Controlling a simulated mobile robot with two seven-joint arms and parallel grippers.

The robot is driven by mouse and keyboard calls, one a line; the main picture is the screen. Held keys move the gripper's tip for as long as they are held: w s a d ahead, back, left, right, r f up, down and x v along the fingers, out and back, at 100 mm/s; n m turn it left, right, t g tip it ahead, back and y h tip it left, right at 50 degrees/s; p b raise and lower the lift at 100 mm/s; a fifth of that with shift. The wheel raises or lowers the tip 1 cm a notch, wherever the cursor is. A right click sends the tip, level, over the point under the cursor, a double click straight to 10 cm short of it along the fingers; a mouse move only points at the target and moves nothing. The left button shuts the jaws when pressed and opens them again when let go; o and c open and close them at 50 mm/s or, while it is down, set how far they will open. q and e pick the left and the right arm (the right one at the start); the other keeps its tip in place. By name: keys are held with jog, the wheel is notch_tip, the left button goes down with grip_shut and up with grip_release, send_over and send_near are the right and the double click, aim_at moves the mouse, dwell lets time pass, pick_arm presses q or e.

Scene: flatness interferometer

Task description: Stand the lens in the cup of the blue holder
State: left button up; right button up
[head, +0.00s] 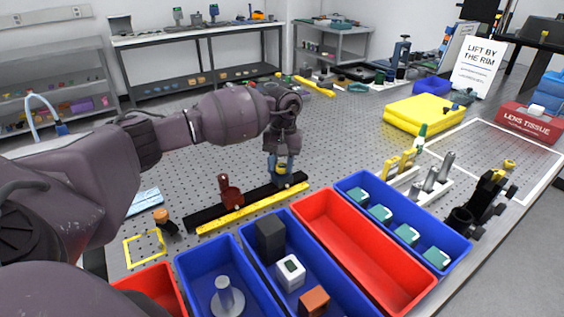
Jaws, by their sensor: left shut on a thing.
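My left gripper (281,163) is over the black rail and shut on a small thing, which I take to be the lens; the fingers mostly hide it. A blue piece, apparently the blue holder (279,181), stands on the black rail (205,216) directly below the fingertips. I cannot tell whether the held thing touches the holder's cup or is inside it. A dark red holder (230,192) stands on the same rail to the left. My right gripper is not in view.
A yellow ruler (250,211) lies along the rail's front. Blue and red bins (362,252) fill the table's front. A white rack (425,184) with upright grey and yellow pieces stands right. A yellow case (425,115) lies behind. The perforated table is clear right of the gripper.

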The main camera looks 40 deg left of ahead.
pick_arm(q)
jog(key=shift+f, duration=0.1)
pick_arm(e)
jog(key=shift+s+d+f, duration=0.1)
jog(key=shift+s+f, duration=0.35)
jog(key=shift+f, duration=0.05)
pick_arm(q)
jog(key=shift+f, duration=0.1)
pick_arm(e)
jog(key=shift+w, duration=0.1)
pick_arm(q)
jog(key=shift+s+f+b, duration=0.1)
jog(key=shift+f+b, duration=0.2)
jog(key=shift+b, duration=0.05)
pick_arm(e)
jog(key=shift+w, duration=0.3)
pick_arm(q)
jog(key=shift+f, duration=0.1)
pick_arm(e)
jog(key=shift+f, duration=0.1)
